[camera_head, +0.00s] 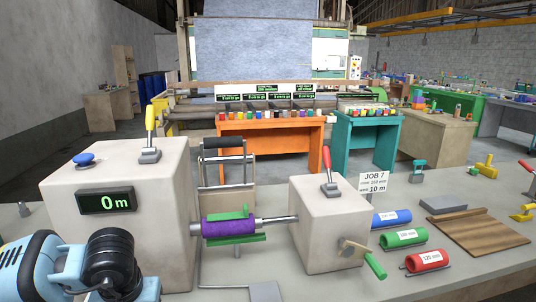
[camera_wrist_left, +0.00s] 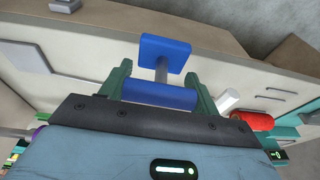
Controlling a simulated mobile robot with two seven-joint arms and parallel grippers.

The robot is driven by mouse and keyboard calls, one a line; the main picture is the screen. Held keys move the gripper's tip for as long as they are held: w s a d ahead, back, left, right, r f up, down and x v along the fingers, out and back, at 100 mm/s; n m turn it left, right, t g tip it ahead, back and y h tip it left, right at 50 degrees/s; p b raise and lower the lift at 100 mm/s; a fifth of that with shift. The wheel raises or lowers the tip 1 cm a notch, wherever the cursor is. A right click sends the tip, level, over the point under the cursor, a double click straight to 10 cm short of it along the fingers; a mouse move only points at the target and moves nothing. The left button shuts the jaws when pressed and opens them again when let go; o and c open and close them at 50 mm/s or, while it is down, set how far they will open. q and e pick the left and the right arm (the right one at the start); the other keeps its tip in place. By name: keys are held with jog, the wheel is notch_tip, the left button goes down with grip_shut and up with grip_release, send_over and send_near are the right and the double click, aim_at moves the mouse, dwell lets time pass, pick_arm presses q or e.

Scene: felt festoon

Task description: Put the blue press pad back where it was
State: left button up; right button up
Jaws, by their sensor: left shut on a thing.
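In the left wrist view, the blue press pad (camera_wrist_left: 165,48) shows a square blue plate on a grey stem and a blue bar handle. My left gripper (camera_wrist_left: 160,93) is shut on the bar, with a green finger at each end of it. The plate points away from the gripper, and a pale surface lies behind it. In the head view my left arm (camera_head: 95,265) enters at the lower left; its gripper and the pad do not show there. My right gripper is in neither view.
The bench holds a large box with a display (camera_head: 106,201), a purple roll (camera_head: 222,228) on a shaft, and a smaller box (camera_head: 325,225) with a crank. Blue, green and red (camera_head: 427,260) rolls lie to the right, near a grey slab (camera_head: 443,205) and a brown board (camera_head: 465,232).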

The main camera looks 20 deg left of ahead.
pick_arm(q)
jog(key=w+d+r+m+h+p, duration=0.1)
jog(key=d+m, duration=0.5)
jog(key=d, duration=1.1)
jog(key=shift+w+d+r+t+p, duration=0.15)
jog(key=shift+w+r+t+p, duration=0.2)
jog(key=shift+r+p, duration=0.3)
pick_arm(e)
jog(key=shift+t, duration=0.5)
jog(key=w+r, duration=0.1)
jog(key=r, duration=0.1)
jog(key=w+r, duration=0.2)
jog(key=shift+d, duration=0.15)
pick_arm(q)
jog(key=shift+f, duration=0.15)
